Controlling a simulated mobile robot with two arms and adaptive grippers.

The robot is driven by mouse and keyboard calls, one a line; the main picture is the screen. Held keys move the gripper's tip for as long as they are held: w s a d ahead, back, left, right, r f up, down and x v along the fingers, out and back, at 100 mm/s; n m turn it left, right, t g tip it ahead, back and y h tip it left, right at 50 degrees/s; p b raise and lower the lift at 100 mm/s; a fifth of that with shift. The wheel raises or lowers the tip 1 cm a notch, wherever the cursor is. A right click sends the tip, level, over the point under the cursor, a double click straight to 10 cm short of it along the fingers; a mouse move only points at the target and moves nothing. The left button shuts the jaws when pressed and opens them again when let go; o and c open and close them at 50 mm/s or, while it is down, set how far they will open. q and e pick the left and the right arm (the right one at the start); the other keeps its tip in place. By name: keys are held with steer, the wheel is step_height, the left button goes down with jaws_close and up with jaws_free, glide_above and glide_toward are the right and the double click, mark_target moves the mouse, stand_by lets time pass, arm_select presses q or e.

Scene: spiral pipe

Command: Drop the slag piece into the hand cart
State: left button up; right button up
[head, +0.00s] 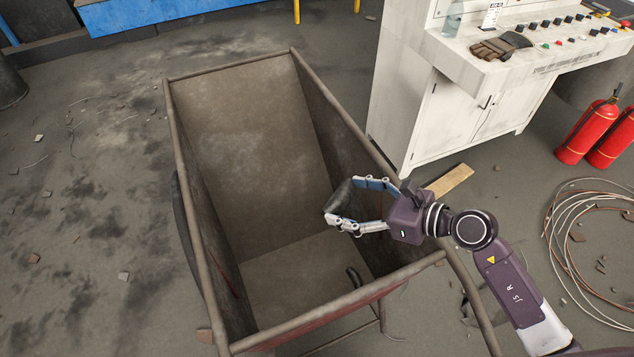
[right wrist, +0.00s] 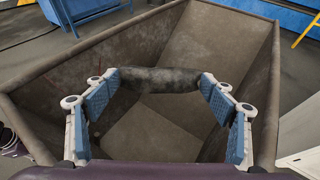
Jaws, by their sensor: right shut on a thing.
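The slag piece (head: 339,198) is a dark grey, elongated lump. My right gripper (head: 345,203) is shut on it and holds it above the open hand cart. In the right wrist view the slag piece (right wrist: 160,79) spans between the two blue finger pads, with the cart's interior behind it. The hand cart (head: 230,205) is a deep, worn metal box with a brown rim, and it also shows in the right wrist view (right wrist: 55,95). My left gripper is not in view.
A white control cabinet (head: 425,105) with buttons and gloves (head: 500,46) stands beyond the cart's right side. Red fire extinguishers (head: 590,130) and coiled cable (head: 580,240) are at the right. A wooden board (head: 450,180) lies on the floor. The floor at left has scattered debris.

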arm_select(q)
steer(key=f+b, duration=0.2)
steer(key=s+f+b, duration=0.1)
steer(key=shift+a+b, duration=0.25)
steer(key=shift+b, duration=0.15)
arm_select(e)
steer(key=w+a+f, duration=0.3)
steer(key=a+f, duration=0.3)
steer(key=f, duration=0.2)
steer(key=shift+w+n+y, duration=0.25)
steer(key=shift+n+y, duration=0.05)
steer(key=shift+a, duration=0.1)
steer(key=o, duration=1.3)
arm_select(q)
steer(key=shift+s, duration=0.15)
arm_select(e)
steer(key=v, duration=1.2)
steer(key=shift+w+r, duration=0.15)
steer(key=shift+r, duration=0.1)
